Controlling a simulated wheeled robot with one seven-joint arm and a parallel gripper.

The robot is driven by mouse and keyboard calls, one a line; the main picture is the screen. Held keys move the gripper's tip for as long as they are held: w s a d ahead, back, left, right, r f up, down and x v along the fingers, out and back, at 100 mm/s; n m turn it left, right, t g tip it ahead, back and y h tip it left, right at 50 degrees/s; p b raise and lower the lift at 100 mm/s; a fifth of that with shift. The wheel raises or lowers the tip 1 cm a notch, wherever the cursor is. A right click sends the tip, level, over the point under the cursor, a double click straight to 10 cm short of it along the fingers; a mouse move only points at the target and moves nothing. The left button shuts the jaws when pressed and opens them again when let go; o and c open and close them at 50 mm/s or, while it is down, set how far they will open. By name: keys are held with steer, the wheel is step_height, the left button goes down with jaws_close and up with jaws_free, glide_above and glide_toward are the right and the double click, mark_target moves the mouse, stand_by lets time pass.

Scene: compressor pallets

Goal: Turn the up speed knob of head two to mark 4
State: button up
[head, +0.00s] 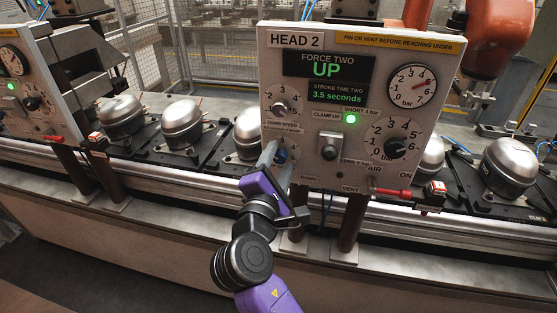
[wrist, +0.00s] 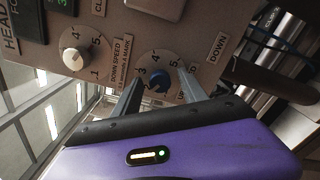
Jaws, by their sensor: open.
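The HEAD 2 panel (head: 340,100) faces me. Its up speed knob is blue; it shows small and partly covered in the head view (head: 281,155) and more clearly in the wrist view (wrist: 158,78). Its round dial shows 3, 4 and 5; my fingers cover other marks, and I cannot tell which mark the knob points at. My purple gripper (head: 277,160) is open at the panel's lower left. In the wrist view its two grey fingers (wrist: 159,74) stand on either side of the blue knob; contact is not clear.
The pale down speed knob (head: 279,110) is just above, and also in the wrist view (wrist: 75,60). A toggle (head: 329,147), air knob (head: 396,147) and red vent lever (head: 393,193) lie to the right. Silver compressors (head: 183,125) stand behind on the conveyor.

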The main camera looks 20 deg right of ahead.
jaws_close()
